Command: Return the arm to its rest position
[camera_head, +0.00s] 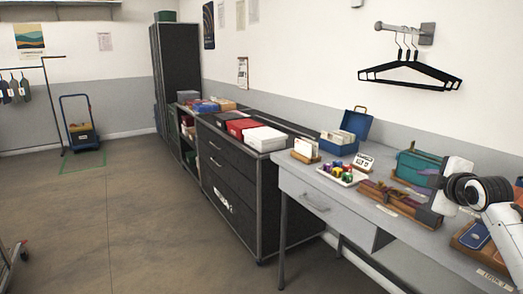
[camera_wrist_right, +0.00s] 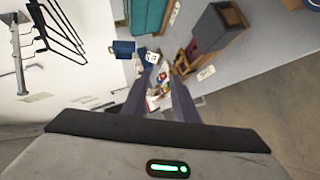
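My right arm (camera_head: 480,192) reaches in from the right edge of the head view, with a white gripper body and black ringed joint above the right part of the table. My right gripper (camera_head: 404,192) points left over the tabletop; its fingers are hard to tell from the brown rack (camera_head: 381,200) behind them. In the right wrist view the two dark fingers of the right gripper (camera_wrist_right: 160,84) stand apart, with nothing held between them. Small items on the table show beyond the gap. My left gripper is in neither view.
A teal box (camera_head: 416,165), a blue open case (camera_head: 345,137), a tray of coloured pieces (camera_head: 343,175) and a brown tray (camera_head: 480,247) crowd the grey table (camera_head: 300,178). Black hangers (camera_head: 410,72) hang on the wall above. The floor (camera_head: 130,215) at left is largely clear.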

